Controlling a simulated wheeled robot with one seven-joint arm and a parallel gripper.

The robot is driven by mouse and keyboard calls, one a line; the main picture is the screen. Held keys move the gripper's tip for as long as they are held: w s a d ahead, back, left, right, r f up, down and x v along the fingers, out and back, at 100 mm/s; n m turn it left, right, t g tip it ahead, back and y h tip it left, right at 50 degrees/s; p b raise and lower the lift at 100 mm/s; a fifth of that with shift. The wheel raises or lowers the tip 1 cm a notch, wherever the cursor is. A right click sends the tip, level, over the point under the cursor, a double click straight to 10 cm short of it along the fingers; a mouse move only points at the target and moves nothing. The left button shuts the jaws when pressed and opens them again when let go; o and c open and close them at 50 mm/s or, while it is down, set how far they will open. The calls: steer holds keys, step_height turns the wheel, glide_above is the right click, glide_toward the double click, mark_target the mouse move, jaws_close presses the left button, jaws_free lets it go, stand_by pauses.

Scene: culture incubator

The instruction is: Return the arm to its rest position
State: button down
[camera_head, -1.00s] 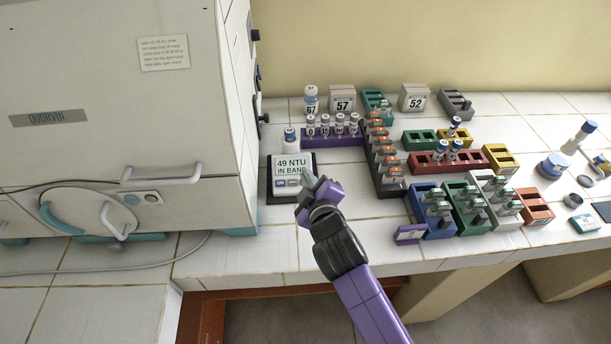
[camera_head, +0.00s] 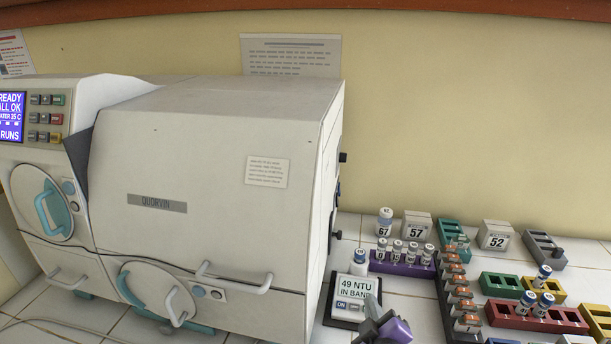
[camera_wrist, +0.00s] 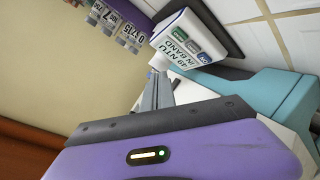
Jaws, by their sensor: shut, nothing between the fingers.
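My gripper (camera_head: 372,328) is at the lower edge of the head view, just in front of the turbidity meter (camera_head: 352,297), whose display reads "49 NTU IN BAND". In the wrist view my gripper (camera_wrist: 158,92) shows its fingers together with nothing between them. The meter (camera_wrist: 190,45) is just past the fingertips there; I cannot tell whether they touch. A vial (camera_head: 359,262) stands on the meter's back part. Most of my arm is outside the head view.
The white incubator (camera_head: 215,185) stands left of the meter. To the right are a purple vial rack (camera_head: 385,266), a dark rack of orange-labelled tubes (camera_head: 455,290), a red rack (camera_head: 520,318) and number blocks (camera_head: 495,235). A teal part (camera_wrist: 265,95) is close in the wrist view.

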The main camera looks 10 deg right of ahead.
step_height(320, 180, up, 4)
steer(key=a+t, duration=0.2)
steer(key=s+d+m+g+y+b, duration=0.1)
steer(key=s+m, duration=0.7)
steer(key=s, duration=3.4)
steer(key=shift+d+r+g+y, duration=0.35)
steer(key=shift+d+y, duration=0.25)
steer(key=shift+d, duration=0.15)
